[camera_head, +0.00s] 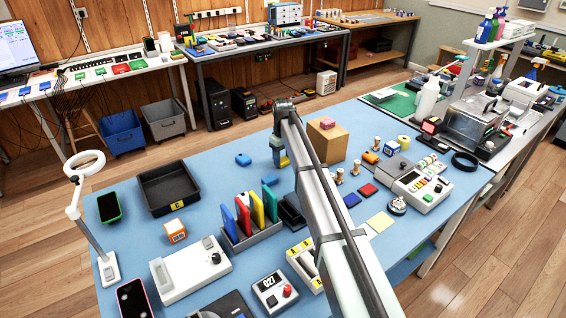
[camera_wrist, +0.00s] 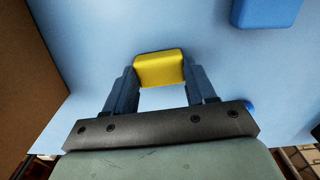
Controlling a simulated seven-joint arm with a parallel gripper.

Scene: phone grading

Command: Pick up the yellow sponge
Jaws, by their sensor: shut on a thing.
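The yellow sponge (camera_wrist: 160,69) is a small rounded block between the two dark blue fingers of my gripper (camera_wrist: 157,80) in the wrist view. The fingers are shut on its left and right sides. In the head view, my gripper (camera_head: 278,153) is over the far middle of the blue table, left of the cardboard box. A bit of the yellow sponge (camera_head: 284,161) shows at the fingertips there; my arm hides part of it. I cannot tell whether the sponge touches the table.
A brown box (camera_head: 328,140) stands close on the right of my gripper. A blue block (camera_head: 243,159) lies to the left; a blue block also shows in the wrist view (camera_wrist: 266,10). A black tray (camera_head: 168,188) and a rack of coloured phones (camera_head: 250,235) stand on the left.

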